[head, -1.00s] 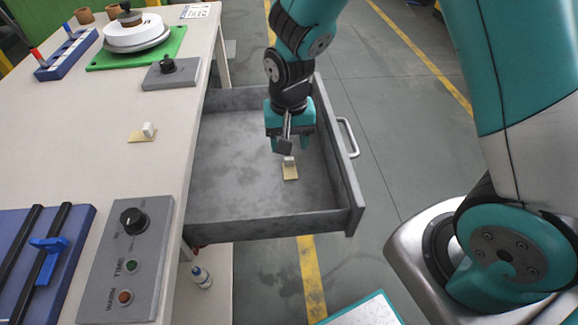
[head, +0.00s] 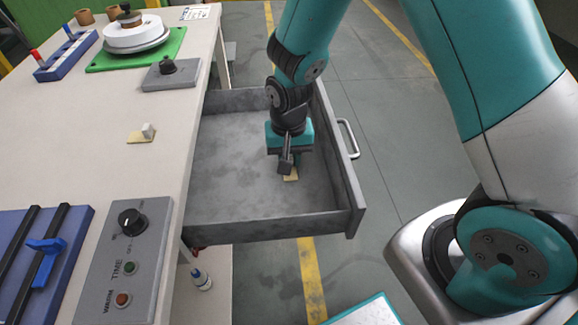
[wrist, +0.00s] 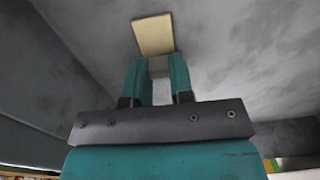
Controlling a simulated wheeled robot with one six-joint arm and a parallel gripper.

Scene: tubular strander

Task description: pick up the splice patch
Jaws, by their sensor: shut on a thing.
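A splice patch (head: 291,176) lies in the open grey drawer (head: 225,200), a flat yellow piece with a small white block on it. In the head view my gripper (head: 290,168) is down inside the drawer and hides the block. In the wrist view the yellow piece of the patch (wrist: 153,35) shows beyond the fingertips. My gripper (wrist: 158,68) is shut on the white block between its two teal fingers. A second, similar patch (head: 141,136) lies on the bench top, apart from my gripper.
The drawer's walls stand around my gripper, with a handle (head: 348,138) on the right side. The bench (head: 110,170) carries a control box (head: 125,260), a knob box (head: 171,74), a green mat (head: 100,65) and a blue rack (head: 66,57). The rest of the drawer floor is clear.

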